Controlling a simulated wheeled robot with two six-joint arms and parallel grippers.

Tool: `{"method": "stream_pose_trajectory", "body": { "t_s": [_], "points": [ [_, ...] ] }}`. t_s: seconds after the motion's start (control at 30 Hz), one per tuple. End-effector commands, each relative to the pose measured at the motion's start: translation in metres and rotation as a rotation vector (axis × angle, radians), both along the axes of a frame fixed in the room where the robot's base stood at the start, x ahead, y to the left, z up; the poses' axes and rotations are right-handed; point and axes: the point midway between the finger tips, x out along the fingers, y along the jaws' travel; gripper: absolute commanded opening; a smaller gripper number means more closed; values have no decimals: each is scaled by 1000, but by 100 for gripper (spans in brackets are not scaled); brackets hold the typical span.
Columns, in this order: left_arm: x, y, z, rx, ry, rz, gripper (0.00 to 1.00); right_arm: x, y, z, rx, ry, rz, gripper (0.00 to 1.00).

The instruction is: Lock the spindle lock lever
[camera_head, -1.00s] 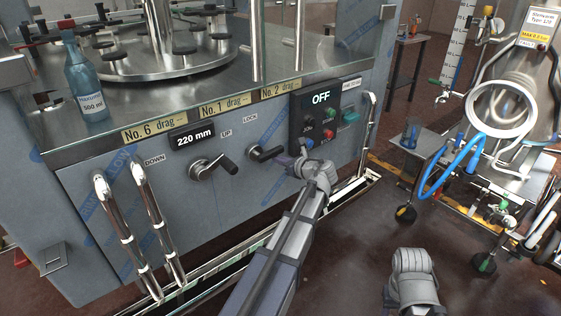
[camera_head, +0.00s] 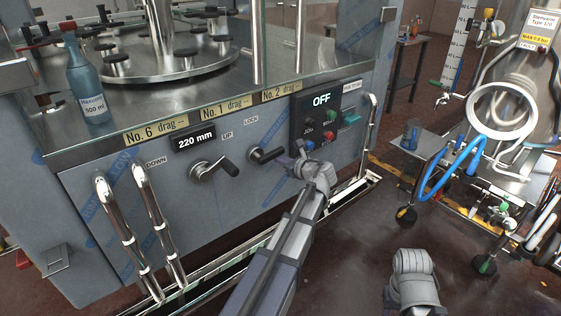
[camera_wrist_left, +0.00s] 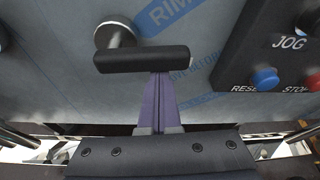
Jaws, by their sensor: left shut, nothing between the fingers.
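The spindle lock lever (camera_head: 267,155) is a short black handle on a round metal pivot, under the LOCK label on the machine's grey front panel. In the left wrist view its black handle (camera_wrist_left: 142,59) lies nearly level, with the pivot at its upper left. My left gripper (camera_head: 299,150) is just right of the lever in the head view. In the left wrist view its purple fingers (camera_wrist_left: 158,98) are shut and empty, with their tips at the handle's lower edge, right of its middle. I cannot tell whether they touch.
A larger crank (camera_head: 213,169) sits left of the lever, under a 220 mm display (camera_head: 194,138). The OFF control box (camera_head: 316,118) with coloured buttons is close right of the lever. Two chrome handles (camera_head: 151,222) stand out at the panel's left. A wheeled steel vessel stands right.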

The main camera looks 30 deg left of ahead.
Motion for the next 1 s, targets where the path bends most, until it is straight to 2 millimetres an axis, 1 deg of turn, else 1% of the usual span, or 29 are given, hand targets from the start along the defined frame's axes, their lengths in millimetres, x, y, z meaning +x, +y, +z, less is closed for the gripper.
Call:
{"method": "stream_pose_trajectory", "body": {
  "t_s": [0.17,0.37,0.7,1.0],
  "points": [
    [0,0,5,-21,-57,0,0,0,0,4,1,0,0,50],
    [0,0,14,-74,-183,0,0,0,0,10,2,1,0,50],
    [-4,2,32,-196,-482,1,0,0,1,16,3,1,-1,50],
    [-11,4,45,-304,-743,0,0,0,1,15,3,1,-1,50]
  ]
}}
